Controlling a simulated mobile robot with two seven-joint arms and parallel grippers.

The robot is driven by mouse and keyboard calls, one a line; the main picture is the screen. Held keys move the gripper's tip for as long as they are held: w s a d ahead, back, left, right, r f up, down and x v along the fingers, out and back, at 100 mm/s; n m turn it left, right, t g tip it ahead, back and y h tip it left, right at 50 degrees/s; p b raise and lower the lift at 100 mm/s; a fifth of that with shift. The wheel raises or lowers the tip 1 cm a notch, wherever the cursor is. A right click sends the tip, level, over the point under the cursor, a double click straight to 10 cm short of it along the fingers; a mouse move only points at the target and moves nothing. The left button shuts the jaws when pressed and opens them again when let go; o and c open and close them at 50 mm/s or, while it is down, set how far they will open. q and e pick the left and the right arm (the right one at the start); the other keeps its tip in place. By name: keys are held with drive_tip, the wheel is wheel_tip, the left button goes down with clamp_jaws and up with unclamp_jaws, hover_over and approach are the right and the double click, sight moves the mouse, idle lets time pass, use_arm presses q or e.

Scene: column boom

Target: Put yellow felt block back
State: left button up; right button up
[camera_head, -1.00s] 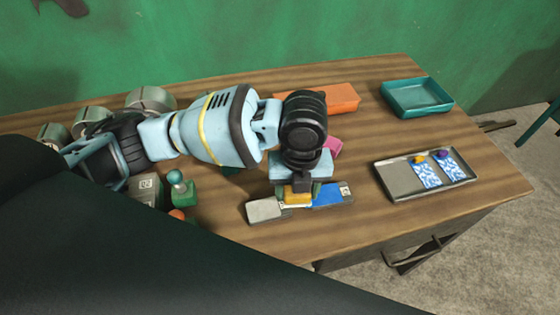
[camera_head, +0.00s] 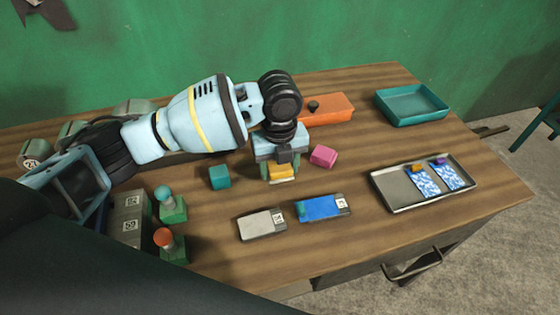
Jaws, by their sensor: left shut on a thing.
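The yellow felt block (camera_head: 282,172) is between the fingers of my left gripper (camera_head: 281,168), which is shut on it. The block's top is hidden by the gripper. The gripper is over the middle of the table, between a teal block (camera_head: 219,177) on its left and a pink block (camera_head: 323,156) on its right. I cannot tell whether the yellow block touches the table. In front of it lie a grey plate (camera_head: 259,225) and a blue plate (camera_head: 318,208), each with a small label. My right gripper is not in view.
A grey tray (camera_head: 396,192) with blue-patterned pieces lies at the right. A teal tray (camera_head: 411,105) stands at the back right. An orange box (camera_head: 328,109) is behind the gripper. Two knobbed green stands (camera_head: 173,212) and (camera_head: 173,251) are at the left front, beside grey labelled boxes (camera_head: 127,221).

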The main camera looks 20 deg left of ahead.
use_arm(q)
drive_tip(key=shift+w+a+f, duration=0.1)
drive_tip(key=shift+w+a, duration=0.15)
drive_tip(key=shift+w, duration=0.5)
drive_tip(key=shift+w+a+f, duration=0.1)
drive_tip(key=shift+w+a, duration=0.1)
drive_tip(key=shift+w, duration=0.55)
drive_tip(key=shift+w+a+f, duration=0.1)
drive_tip(key=shift+w+a, duration=0.15)
drive_tip(key=shift+w, duration=0.5)
drive_tip(key=shift+f, duration=1.7)
drive_tip(key=shift+f, duration=0.15)
drive_tip(key=o, duration=1)
drive_tip(key=shift+c, duration=0.2)
wheel_tip(320, 180, up, 12)
drive_tip(key=shift+r, duration=0.2)
